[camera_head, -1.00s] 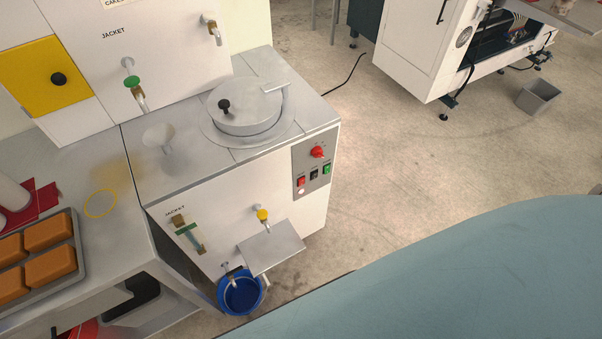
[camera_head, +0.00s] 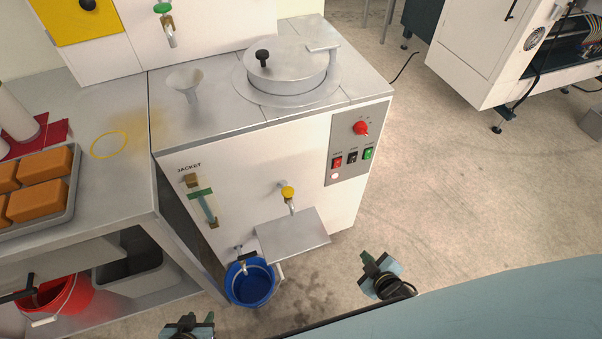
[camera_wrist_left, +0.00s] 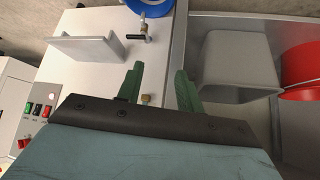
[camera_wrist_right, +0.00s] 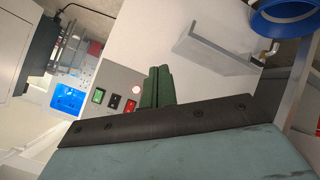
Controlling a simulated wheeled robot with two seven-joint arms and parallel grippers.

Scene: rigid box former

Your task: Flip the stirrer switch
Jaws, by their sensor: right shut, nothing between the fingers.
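The grey control panel (camera_head: 347,174) is on the front of the white machine (camera_head: 240,160), at its upper right. It carries a red rotary knob (camera_head: 361,128), a red switch (camera_head: 337,162), a black switch (camera_head: 352,157), a green switch (camera_head: 368,153) and a pale round light (camera_head: 335,176). The switch labels are too small to read. The panel also shows in the right wrist view (camera_wrist_right: 121,78), left of the fingertips. My right gripper (camera_head: 372,262) is shut and empty, apart from the panel and below it. My left gripper (camera_head: 190,322) is open and empty, low in front of the machine.
A metal shelf (camera_head: 292,238) juts from the machine's front below a yellow-handled tap (camera_head: 288,192). A blue bucket (camera_head: 250,284) stands below at the left.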

